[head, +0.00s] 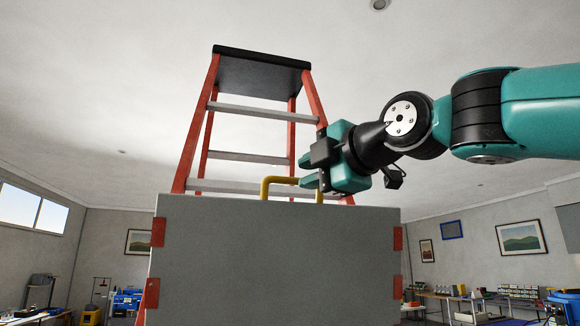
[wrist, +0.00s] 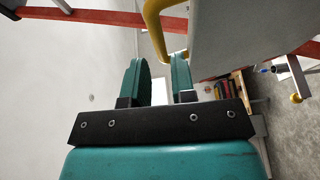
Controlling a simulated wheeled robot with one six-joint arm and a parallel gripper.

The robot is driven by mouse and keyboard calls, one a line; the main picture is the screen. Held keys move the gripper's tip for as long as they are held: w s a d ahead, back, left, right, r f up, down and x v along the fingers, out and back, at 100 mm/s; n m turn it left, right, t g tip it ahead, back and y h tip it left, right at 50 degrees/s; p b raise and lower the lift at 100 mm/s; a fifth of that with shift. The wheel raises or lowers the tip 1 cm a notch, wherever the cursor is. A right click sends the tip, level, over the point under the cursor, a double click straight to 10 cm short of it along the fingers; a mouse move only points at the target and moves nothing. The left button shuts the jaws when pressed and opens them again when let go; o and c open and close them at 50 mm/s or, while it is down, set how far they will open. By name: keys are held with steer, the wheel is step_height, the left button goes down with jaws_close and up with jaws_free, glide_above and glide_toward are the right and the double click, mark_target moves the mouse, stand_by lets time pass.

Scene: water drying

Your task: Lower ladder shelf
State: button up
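The ladder shelf (head: 275,262) is a grey panel standing upright against the red and grey ladder (head: 182,150), with red brackets at its sides. A yellow handle (head: 281,180) sticks up from its top edge. In the wrist view the handle (wrist: 153,22) lies ahead of the gap between my fingers, and the grey panel (wrist: 235,35) is to its right. My gripper (head: 306,173) is open at the right end of the handle; its two teal fingers stand apart in the wrist view (wrist: 160,65). I cannot tell whether the handle is between the fingertips or touches them.
The ladder has a black top step (head: 262,77) and several grey rungs. Low benches with goods (head: 470,297) line the right wall; tools and blue boxes (head: 126,300) stand at the left. The air above the panel's left side is clear.

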mark_target(293, 181)
steer(key=p+x, duration=0.2)
steer(key=x, duration=0.3)
steer(key=shift+w+a, duration=0.25)
jaws_close()
